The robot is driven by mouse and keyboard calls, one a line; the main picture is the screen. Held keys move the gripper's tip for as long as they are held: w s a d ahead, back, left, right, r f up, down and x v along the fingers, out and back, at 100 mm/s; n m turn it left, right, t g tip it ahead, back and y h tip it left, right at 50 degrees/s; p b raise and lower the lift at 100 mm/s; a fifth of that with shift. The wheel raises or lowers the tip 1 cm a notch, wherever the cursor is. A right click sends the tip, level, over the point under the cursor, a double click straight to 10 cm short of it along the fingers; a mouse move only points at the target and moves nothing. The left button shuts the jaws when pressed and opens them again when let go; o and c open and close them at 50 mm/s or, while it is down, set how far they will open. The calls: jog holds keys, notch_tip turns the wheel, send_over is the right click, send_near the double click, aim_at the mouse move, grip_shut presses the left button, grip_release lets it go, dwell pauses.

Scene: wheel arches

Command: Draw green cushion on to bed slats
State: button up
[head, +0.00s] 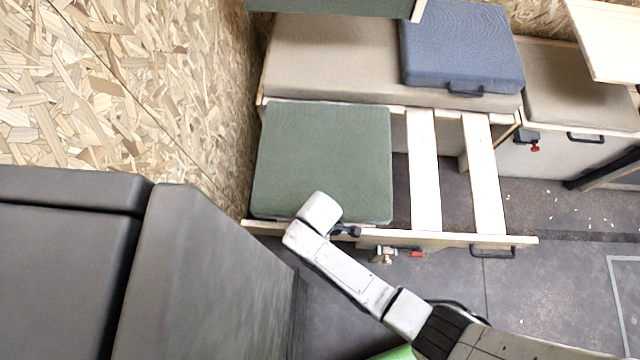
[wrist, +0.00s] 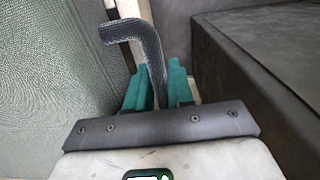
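The green cushion (head: 322,160) lies flat at the left end of the bed frame, beside the wood-chip wall. Two pale bed slats (head: 424,175) (head: 485,175) show bare to its right. My gripper (head: 343,230) is at the cushion's front edge, above the front rail. In the wrist view the cushion (wrist: 45,80) fills the left side. Its dark strap handle (wrist: 150,50) runs down between the teal fingers of my gripper (wrist: 158,82), which appear closed on it. The fingertips are partly hidden by the strap.
A blue cushion (head: 462,45) lies on the beige bench (head: 330,55) behind. A pale front rail (head: 440,238) carries a latch (head: 383,255) and a black handle (head: 492,252). A large dark grey box (head: 200,270) stands close on the left. Open floor (head: 560,270) lies to the right.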

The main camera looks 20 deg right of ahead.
jog(key=o, duration=0.5)
notch_tip(320, 180, up, 11)
jog(key=shift+f+p, duration=0.1)
jog(key=shift+p, duration=1.1)
jog(key=s+d+r+m, duration=0.6)
jog(key=d+r+m, duration=0.1)
jog(key=d, duration=0.3)
jog(key=s+d+r+m+t, duration=0.1)
jog(key=s+d+r+m, duration=0.4)
jog(key=d, duration=0.5)
notch_tip(320, 180, up, 2)
jog(key=shift+s+d+r+m, duration=0.15)
jog(key=shift+s+d+m, duration=0.15)
jog(key=shift+m, duration=0.7)
